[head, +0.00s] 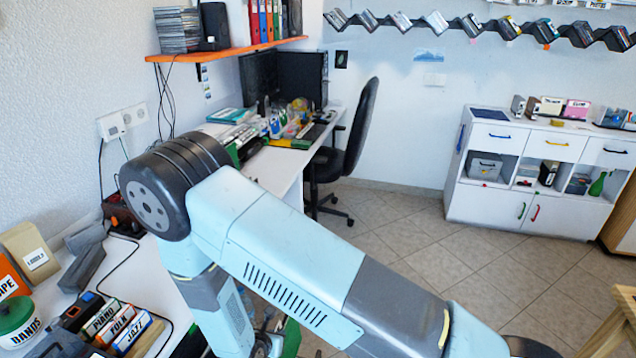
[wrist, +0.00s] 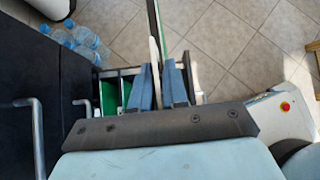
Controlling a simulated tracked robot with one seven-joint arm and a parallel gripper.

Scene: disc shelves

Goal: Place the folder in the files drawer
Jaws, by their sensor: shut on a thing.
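My gripper (wrist: 163,82) shows in the wrist view, with its two blue fingers close together. It is shut on the folder (wrist: 155,28), seen edge-on as a thin dark and pale strip running up from between the fingertips. Its faces and label cannot be seen. An open drawer (wrist: 122,72) with green inside and pale dividers lies beneath and to the left of the fingers; it looks like the files drawer, but no label shows. The folder is beside or above its right part; I cannot tell how high. In the head view my arm hides this area, and the gripper is out of sight.
Dark cabinet fronts with metal handles (wrist: 37,125) stand left in the wrist view. In the head view, a desk with an office chair (head: 358,135) is behind my arm, and a white cabinet (head: 535,165) stands far right.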

